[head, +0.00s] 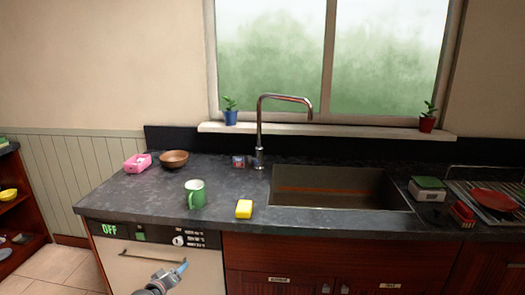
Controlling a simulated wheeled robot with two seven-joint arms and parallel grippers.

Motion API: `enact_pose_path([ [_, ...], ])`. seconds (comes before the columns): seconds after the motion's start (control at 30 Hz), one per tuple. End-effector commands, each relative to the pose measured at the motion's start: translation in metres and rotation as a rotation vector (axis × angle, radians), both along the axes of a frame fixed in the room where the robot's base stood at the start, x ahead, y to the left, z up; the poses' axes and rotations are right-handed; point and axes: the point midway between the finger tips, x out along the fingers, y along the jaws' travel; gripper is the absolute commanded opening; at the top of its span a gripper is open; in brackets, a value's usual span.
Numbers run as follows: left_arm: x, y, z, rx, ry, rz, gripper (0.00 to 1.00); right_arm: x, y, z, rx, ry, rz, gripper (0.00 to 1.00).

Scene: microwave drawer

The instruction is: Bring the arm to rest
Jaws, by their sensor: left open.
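My left gripper (178,269) is at the bottom of the head view, in front of the white dishwasher-like front (140,262) under the counter. It is open, and I see nothing between its fingers. Its tip points up and to the right, below the counter's front edge. Most of the arm behind it is outside the picture. My right gripper is not in view.
Open floor (55,270) lies at lower left.

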Motion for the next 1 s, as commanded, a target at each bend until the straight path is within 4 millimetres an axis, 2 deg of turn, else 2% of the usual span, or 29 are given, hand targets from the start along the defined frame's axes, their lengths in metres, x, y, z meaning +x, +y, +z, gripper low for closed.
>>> enact_pose_path([
  [0.23, -0.041, -0.04, 0.015, 0.274, 0.229, -0.184, 0.57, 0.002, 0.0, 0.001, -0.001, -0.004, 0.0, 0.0],
  [0.37, -0.083, -0.062, 0.021, 0.419, 0.36, -0.259, 0.57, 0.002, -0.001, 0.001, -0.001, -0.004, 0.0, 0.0],
  [0.47, -0.133, -0.079, 0.018, 0.524, 0.479, -0.307, 0.57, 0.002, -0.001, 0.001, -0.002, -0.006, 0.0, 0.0],
  [0.6, -0.218, -0.101, 0.011, 0.634, 0.641, -0.355, 0.57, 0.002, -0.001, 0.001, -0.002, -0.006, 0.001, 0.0],
  [0.7, -0.269, -0.113, 0.007, 0.673, 0.716, -0.374, 0.57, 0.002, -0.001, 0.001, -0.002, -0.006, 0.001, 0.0],
  [0.8, -0.313, -0.125, 0.004, 0.691, 0.765, -0.391, 0.57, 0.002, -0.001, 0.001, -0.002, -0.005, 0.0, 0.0],
  [1.0, -0.386, -0.15, -0.007, 0.682, 0.81, -0.441, 0.57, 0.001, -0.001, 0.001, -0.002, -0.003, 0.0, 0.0],
])
